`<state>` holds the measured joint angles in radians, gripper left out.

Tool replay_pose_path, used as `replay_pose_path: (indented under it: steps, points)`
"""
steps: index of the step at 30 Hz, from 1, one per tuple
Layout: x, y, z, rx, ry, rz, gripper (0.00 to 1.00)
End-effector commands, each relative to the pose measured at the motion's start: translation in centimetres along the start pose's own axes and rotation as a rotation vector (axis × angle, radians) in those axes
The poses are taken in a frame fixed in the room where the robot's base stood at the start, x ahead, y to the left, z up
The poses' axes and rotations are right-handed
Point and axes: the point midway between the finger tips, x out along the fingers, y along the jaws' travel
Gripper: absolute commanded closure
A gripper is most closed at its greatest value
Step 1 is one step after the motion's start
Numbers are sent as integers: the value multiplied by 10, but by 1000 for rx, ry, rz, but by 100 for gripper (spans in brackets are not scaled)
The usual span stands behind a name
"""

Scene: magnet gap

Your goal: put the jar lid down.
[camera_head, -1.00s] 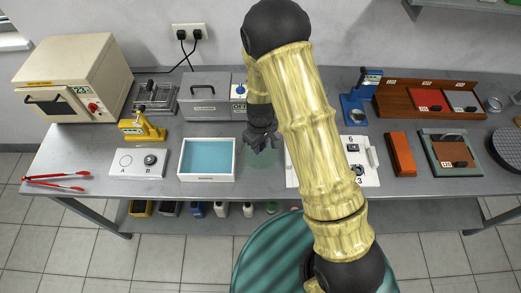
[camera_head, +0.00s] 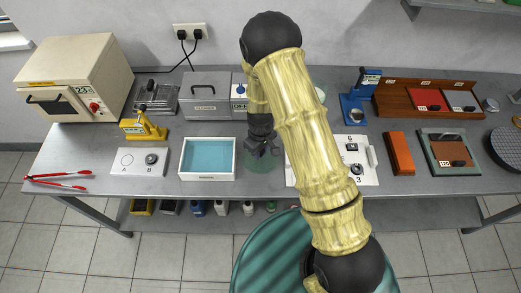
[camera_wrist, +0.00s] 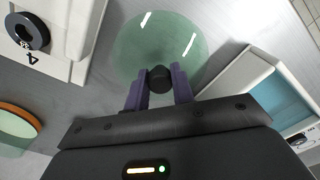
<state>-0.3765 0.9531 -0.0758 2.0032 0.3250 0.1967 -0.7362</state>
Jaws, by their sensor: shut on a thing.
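The jar lid is a translucent green disc (camera_wrist: 125,50) with a dark round knob (camera_wrist: 160,79), seen from above in the wrist view. My gripper (camera_wrist: 159,88) is shut on that knob, with a purple finger on each side. In the head view my gripper (camera_head: 262,150) is low over the bench, right of the blue-filled white tray, and the lid (camera_head: 262,165) shows below it. I cannot tell whether the lid touches the bench. A pale green round thing with an orange rim (camera_wrist: 14,128), possibly the jar, is cut off at the wrist view's left edge.
The white tray (camera_head: 208,177) is close on the left of the lid. A white panel with dark knobs (camera_head: 367,176) is on the right, partly behind my arm. A grey box (camera_head: 207,108) stands behind the tray. The bench's front edge is close.

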Motion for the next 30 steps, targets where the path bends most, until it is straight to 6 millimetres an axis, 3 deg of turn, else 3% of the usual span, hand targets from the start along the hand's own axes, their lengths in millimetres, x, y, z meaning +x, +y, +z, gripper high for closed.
replay_pose_path:
  steps: [2, 3, 6, 19, 30]
  points:
    - [3, 0, 0, 0, 0, 0, 100]
    - [2, 0, 0, 0, 0, 0, 68]
    - [2, 0, 0, 0, 0, 0, 54]
    - [-5, 0, -1, -1, 1, 1, 54]
    - [-53, 0, -1, 0, 5, 3, 54]
